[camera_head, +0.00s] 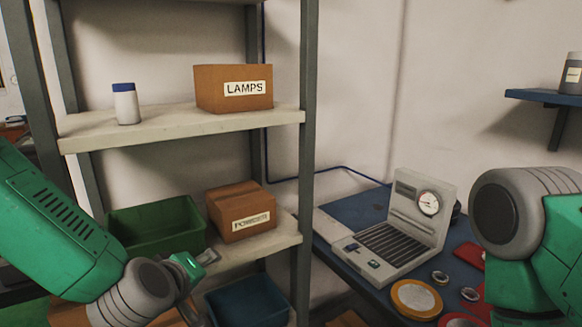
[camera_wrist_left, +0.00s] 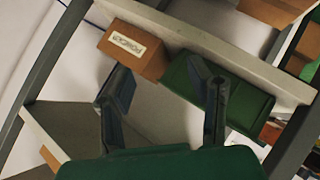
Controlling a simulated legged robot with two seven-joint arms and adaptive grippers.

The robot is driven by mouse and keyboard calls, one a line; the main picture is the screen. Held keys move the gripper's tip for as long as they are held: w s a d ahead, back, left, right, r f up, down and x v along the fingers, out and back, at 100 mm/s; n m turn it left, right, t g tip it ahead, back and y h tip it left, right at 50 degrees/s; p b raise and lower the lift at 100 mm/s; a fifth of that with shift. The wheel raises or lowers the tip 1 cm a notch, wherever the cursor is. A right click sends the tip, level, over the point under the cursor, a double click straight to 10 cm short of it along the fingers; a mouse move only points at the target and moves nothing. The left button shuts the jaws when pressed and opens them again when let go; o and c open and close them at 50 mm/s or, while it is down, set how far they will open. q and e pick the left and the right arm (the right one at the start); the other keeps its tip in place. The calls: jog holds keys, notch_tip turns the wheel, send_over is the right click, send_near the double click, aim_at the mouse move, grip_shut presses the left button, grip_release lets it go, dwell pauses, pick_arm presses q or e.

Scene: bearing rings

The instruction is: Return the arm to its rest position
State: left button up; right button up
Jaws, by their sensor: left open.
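My left arm (camera_head: 60,225) comes in from the left in the head view, green with a grey wrist. My left gripper (camera_head: 200,265) is in front of the lower shelf, near the green bin, and only partly shows there. In the left wrist view the two fingers of my left gripper (camera_wrist_left: 162,85) are spread apart with nothing between them. A green bin (camera_head: 155,228) and a cardboard box (camera_head: 240,210) stand beyond it on the lower shelf. My right arm (camera_head: 525,225) shows at the right edge; its gripper is out of view.
The shelf rack's grey post (camera_head: 309,150) stands right of my left gripper. A "LAMPS" box (camera_head: 233,88) and a white bottle (camera_head: 126,104) are on the upper shelf. A blue bin (camera_head: 245,300) sits lower. The blue table holds a gauge device (camera_head: 395,235) and several rings (camera_head: 416,298).

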pick_arm(q)
jog(key=s+a+f+m+g+b, duration=0.1)
jog(key=s+a+f+m+g, duration=0.15)
jog(key=s+f, duration=0.7)
jog(key=s+a+f+m+g+b, duration=0.1)
jog(key=s+f+m+g+b, duration=0.15)
jog(key=s+f, duration=0.7)
jog(key=s+a+f+m+g+b, duration=0.1)
jog(key=s+a+f+m+g, duration=0.1)
jog(key=s+f, duration=0.5)
jog(key=s+a+f+m+g+y, duration=0.1)
jog(key=s+a+f+m+g, duration=0.1)
jog(key=s+a+f+g, duration=0.2)
jog(key=s+a+f, duration=0.1)
jog(key=s+f, duration=0.2)
jog(key=shift+s+a+f+m+b, duration=0.15)
jog(key=shift+a+f+m+b, duration=0.1)
jog(key=shift+m+b, duration=0.1)
jog(key=shift+o, duration=0.3)
